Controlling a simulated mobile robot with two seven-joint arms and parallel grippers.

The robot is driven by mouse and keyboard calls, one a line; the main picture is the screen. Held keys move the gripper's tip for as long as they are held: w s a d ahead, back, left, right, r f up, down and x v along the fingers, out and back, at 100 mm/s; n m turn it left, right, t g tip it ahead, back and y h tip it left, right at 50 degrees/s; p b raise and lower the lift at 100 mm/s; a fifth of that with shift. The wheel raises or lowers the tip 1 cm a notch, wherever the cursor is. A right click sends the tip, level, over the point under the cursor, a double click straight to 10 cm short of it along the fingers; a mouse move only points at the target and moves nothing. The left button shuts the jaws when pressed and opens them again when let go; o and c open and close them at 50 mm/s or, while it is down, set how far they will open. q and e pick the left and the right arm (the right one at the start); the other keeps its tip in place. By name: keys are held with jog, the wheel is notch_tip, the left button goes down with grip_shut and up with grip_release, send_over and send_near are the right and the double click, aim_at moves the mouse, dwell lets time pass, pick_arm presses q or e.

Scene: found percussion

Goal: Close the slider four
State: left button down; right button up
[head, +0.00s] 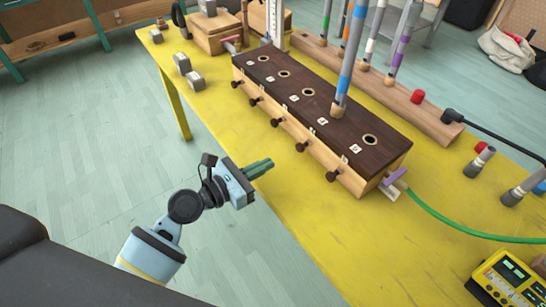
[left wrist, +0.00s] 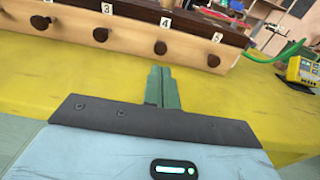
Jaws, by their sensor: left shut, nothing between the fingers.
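A long wooden box (head: 352,182) with a dark top stands on the yellow table, with a row of dark round knobs along its front. In the left wrist view, the knob of slider four (left wrist: 160,47) is below the label 4 (left wrist: 165,22); in the head view it is the second knob from the near end (head: 302,147). I cannot tell how far it sticks out. My left gripper (head: 262,166) is in front of the box near its edge, its green fingers (left wrist: 161,88) shut and empty, pointing at the front and apart from the knobs. My right gripper is not in view.
A blue-banded stick (head: 345,70) stands upright at the fourth top hole. Neighbouring knobs three (left wrist: 100,34) and five (left wrist: 213,60) flank knob four. A green cable (head: 440,220) runs from the box's near end. The yellow table (head: 330,250) is clear in front of the box.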

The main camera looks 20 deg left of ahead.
pick_arm(q)
jog(key=v, duration=0.6)
dwell(0.3)
